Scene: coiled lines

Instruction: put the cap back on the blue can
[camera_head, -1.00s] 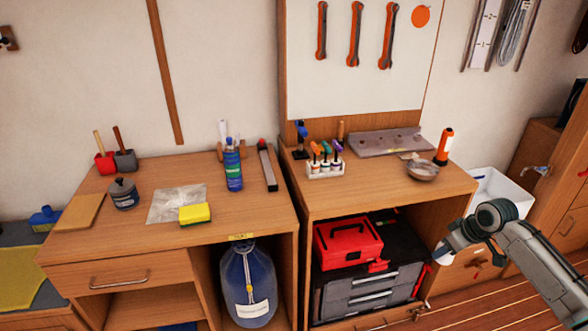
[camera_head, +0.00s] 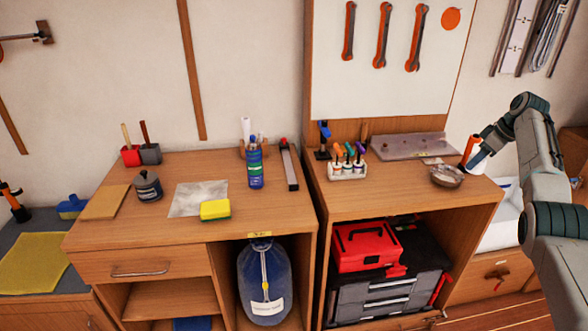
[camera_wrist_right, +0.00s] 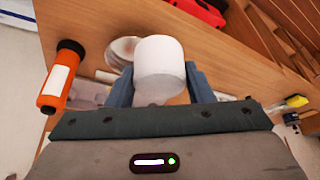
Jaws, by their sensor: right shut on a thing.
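The blue can (camera_head: 255,166) stands upright on the left workbench, toward its back right. A narrow blue top shows on it, with no wide cap over it. My right gripper (camera_head: 481,157) is at the right end of the right bench, above the bench top and far to the right of the can. In the right wrist view it is shut on a white cylindrical cap (camera_wrist_right: 159,68), held between the two fingers. In the head view the cap is small and hard to make out against the orange torch. My left gripper is not in view.
The orange torch (camera_wrist_right: 62,78) and a shallow bowl (camera_head: 446,175) are close to my right gripper. A long dark bar (camera_head: 289,165) lies right of the can.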

